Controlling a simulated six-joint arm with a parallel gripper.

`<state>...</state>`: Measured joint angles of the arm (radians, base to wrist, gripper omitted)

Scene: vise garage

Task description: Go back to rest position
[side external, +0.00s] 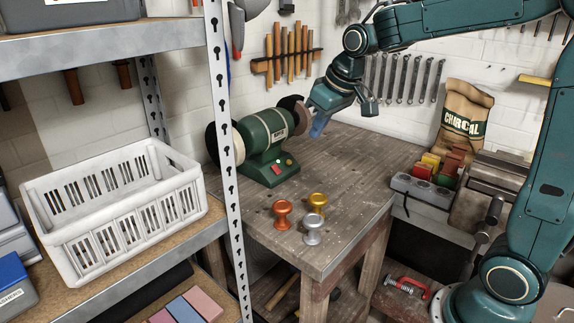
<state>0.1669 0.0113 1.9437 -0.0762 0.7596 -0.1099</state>
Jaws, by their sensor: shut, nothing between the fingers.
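My gripper (318,127) is at the end of my teal arm, above the wooden workbench (350,165). It points down and to the left, just right of the bench grinder's right wheel. Its fingers are together with nothing between them. Three small knobs stand upright on the front of the bench: an orange one (282,214), a gold one (317,202) and a silver one (313,229). My gripper is well above and behind them.
The green bench grinder (268,140) stands at the bench's back left, close to my gripper. A metal shelf post (225,130) and a white crate (118,205) are at left. A vise (500,175), colored blocks and a charcoal bag (463,118) are at right. The bench's right half is clear.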

